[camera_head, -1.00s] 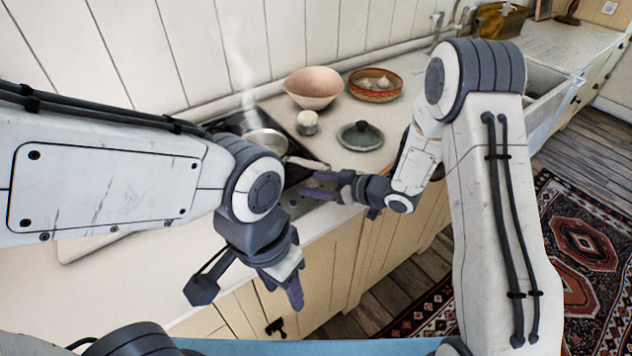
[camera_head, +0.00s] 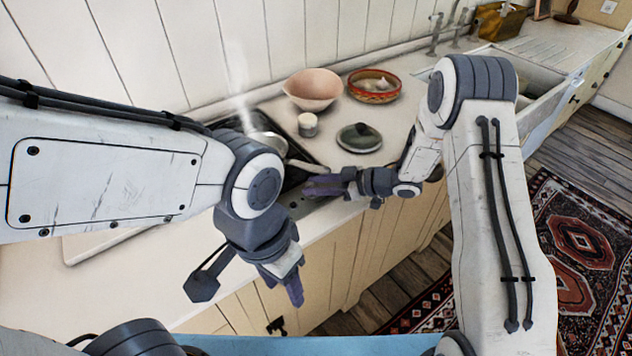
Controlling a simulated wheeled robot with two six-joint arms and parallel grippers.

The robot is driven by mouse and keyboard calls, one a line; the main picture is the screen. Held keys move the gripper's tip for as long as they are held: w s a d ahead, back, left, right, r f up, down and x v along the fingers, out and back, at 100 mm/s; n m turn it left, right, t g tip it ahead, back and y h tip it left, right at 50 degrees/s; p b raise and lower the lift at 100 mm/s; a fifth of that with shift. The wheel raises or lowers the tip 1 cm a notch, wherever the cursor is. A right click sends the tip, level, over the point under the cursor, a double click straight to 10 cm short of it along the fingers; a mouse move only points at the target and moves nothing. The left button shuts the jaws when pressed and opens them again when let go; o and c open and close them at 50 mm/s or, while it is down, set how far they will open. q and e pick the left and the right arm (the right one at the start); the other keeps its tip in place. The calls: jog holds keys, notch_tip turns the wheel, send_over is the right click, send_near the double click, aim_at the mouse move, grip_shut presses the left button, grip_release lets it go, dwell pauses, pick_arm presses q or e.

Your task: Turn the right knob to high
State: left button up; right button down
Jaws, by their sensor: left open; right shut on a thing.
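The stove (camera_head: 300,206) is a dark hob with a steel front strip, set in the counter and largely hidden by my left arm. My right gripper (camera_head: 312,187) is at the hob's right front corner, its fingers closed at the right knob's place. The fingers hide the knob, so its setting cannot be read. A steaming pan (camera_head: 270,141) sits on the hob, partly hidden, its pale handle (camera_head: 306,166) reaching just above my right fingers. My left gripper (camera_head: 281,283) is open and empty, hanging in front of the cabinets, apart from the stove.
On the counter right of the hob stand a small white-lidded jar (camera_head: 308,125), a pink bowl (camera_head: 313,91), a patterned bowl of garlic (camera_head: 374,86) and a dark green lid (camera_head: 359,138). A pale board (camera_head: 90,246) lies left. The sink (camera_head: 530,85) is at the right.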

jog(key=shift+r, duration=0.1)
jog(key=c, duration=0.5)
grip_release()
jog(key=shift+d, duration=0.1)
jog(key=b+v, duration=0.1)
jog(key=v, duration=0.9)
jog(key=shift+d+b, duration=0.2)
jog(key=shift+b, duration=0.15)
jog(key=shift+w+r, duration=0.1)
